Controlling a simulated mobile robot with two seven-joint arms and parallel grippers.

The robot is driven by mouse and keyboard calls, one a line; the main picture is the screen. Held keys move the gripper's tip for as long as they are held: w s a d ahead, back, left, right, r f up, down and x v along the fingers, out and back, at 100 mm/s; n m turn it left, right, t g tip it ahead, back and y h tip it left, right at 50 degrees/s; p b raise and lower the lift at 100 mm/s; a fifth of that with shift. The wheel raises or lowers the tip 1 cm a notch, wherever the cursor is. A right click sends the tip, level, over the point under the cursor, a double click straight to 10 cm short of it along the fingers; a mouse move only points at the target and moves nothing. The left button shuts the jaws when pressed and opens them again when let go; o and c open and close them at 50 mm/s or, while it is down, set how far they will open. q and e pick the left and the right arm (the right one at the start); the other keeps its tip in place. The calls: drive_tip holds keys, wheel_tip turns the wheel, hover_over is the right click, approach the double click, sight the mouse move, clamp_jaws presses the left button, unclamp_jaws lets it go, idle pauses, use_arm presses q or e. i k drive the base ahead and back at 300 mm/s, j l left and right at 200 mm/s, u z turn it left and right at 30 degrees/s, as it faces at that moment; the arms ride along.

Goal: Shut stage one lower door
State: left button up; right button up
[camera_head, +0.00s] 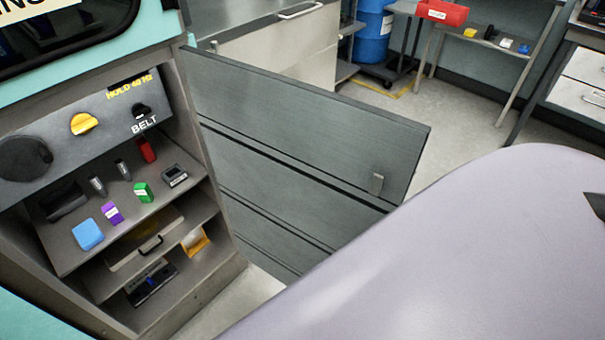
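The lower door (290,130) is a grey-green panel hinged at the right side of the cabinet opening. It stands wide open, swung out to the right, with a small light handle (377,184) near its far edge. The open cabinet (215,262) shows its shelves at the left. A large smooth pale-lilac part of my own arm fills the lower right and hides the door's lower right corner. Neither of my grippers shows in this view.
A metal cabinet (275,50), a blue drum (373,32) and a red bin (442,12) stand behind. Floor (450,110) beyond the door is clear.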

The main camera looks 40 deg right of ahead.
sight(295, 163)
drive_tip(key=k+l+u, duration=0.2)
drive_tip(key=l, duration=0.3)
drive_tip(key=k+l+u, duration=0.35)
drive_tip(key=k+l, duration=0.25)
drive_tip(key=l, duration=0.2)
drive_tip(key=k+l+u, duration=0.15)
drive_tip(key=l, duration=0.2)
drive_tip(key=k+l+u, duration=0.15)
drive_tip(key=l, duration=0.25)
drive_tip(key=l+u, duration=0.15)
drive_tip(key=l, duration=0.25)
drive_tip(key=k+l+u, duration=0.15)
drive_tip(key=l, duration=0.2)
drive_tip(key=i+l, duration=0.15)
drive_tip(key=l, duration=0.2)
drive_tip(key=i+l+u, duration=0.15)
drive_tip(key=l, duration=0.2)
drive_tip(key=i+l, duration=0.1)
drive_tip(key=l, duration=0.25)
drive_tip(key=l+u, duration=0.15)
drive_tip(key=l, duration=0.3)
drive_tip(key=k, duration=0.05)
